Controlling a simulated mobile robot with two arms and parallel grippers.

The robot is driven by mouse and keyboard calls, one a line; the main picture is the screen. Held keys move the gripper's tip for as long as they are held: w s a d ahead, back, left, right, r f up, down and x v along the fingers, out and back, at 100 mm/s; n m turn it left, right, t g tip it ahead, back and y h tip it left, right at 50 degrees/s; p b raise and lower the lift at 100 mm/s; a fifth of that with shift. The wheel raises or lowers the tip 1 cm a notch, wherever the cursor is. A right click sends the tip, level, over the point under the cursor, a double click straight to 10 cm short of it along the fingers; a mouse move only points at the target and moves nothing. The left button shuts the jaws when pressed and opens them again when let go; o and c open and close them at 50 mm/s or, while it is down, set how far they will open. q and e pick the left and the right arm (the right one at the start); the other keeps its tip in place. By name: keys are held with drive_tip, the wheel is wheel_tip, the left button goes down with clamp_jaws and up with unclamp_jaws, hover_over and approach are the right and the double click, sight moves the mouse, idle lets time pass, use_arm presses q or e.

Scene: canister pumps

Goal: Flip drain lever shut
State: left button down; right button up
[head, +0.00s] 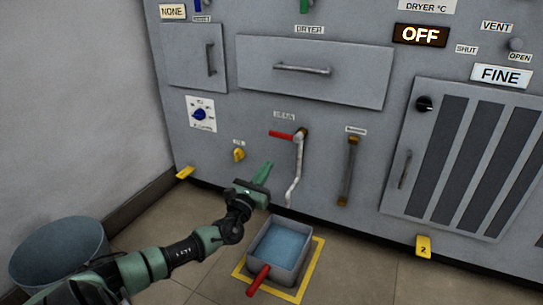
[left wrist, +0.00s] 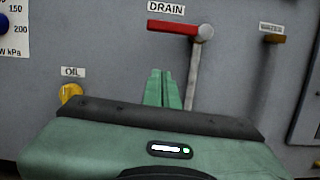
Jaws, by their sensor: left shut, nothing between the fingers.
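The red drain lever (head: 281,135) points left, about level, from its brass valve (head: 303,132) on the grey panel. A pale drain pipe (head: 297,178) runs down from the valve. In the left wrist view the red lever (left wrist: 173,28) sits under the DRAIN label, above the fingers. My left gripper (head: 264,172) is shut and empty, below and left of the lever and apart from it. Its green fingers also show in the left wrist view (left wrist: 162,88), pointing at the panel. My right gripper is not in view.
A grey tray (head: 258,247) of bluish liquid with a red handle stands on the floor below the pipe, inside a yellow outline. A yellow oil knob (head: 238,154) is left of the fingers. A brass-ended gauge tube (head: 349,170) is to the right. A bin (head: 60,255) stands at left.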

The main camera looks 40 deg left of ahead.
use_arm(q)
drive_tip(key=shift+p+v, duration=0.65)
drive_tip(key=shift+v, duration=1.6)
drive_tip(key=shift+w, duration=0.1)
